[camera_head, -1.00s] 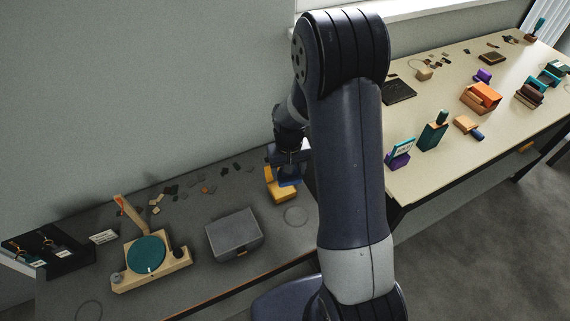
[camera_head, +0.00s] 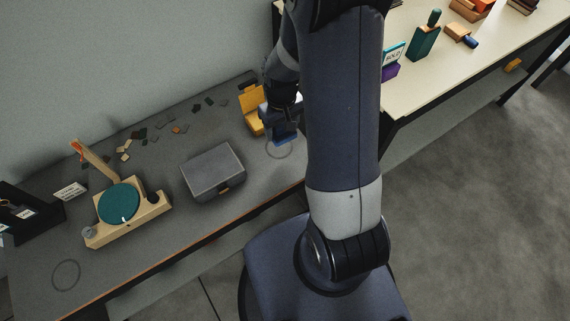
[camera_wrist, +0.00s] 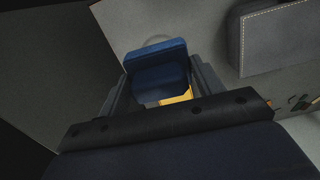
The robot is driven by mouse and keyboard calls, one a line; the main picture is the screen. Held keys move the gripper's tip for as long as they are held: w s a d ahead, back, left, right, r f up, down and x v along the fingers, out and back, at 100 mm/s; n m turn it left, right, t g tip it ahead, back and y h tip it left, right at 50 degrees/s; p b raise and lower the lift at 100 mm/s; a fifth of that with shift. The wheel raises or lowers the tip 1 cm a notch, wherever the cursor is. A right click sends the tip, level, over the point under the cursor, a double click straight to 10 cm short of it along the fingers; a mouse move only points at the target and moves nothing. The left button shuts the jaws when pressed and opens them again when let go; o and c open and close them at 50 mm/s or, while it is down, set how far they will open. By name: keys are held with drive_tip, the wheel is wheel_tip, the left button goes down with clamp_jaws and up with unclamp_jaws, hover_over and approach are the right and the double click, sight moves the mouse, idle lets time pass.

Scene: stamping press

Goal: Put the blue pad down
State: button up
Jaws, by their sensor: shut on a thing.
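The blue pad (camera_head: 285,137) is in my gripper (camera_head: 284,118), in front of the yellow box on the dark grey table (camera_head: 225,114). In the wrist view the blue pad (camera_wrist: 156,66) sits between the two fingers of my gripper (camera_wrist: 158,86), which are shut on it. A drawn ring (camera_head: 270,153) on the table shows partly beneath the pad. In the wrist view the ring (camera_wrist: 158,39) shows just beyond the pad's edge. I cannot tell how high the pad is above the table.
The yellow box (camera_head: 251,107) stands open behind my gripper. A grey case (camera_head: 213,172) and a wooden stamping press with a green disc (camera_head: 120,204) stand to the left. Several small chips (camera_head: 178,127) lie behind them. Another ring (camera_head: 66,275) marks clear table at front left.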

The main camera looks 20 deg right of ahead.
sight(285, 160)
drive_tip(key=shift+s+d+f+b, duration=0.1)
drive_tip(key=shift+s+f+b, duration=0.25)
drive_tip(key=shift+f, duration=0.25)
drive_tip(key=shift+s+d+f+b, duration=0.1)
drive_tip(key=shift+s+f+b, duration=0.2)
drive_tip(key=shift+f, duration=0.25)
drive_tip(key=shift+f+b, duration=0.9)
drive_tip(key=shift+f, duration=3.9)
drive_tip(key=shift+f, duration=0.1)
drive_tip(key=shift+f, duration=0.15)
drive_tip(key=o, duration=0.9)
wheel_tip(285, 160, up, 12)
drive_tip(key=shift+r+p, duration=0.25)
drive_tip(key=shift+p, duration=0.95)
drive_tip(key=shift+s+f, duration=0.1)
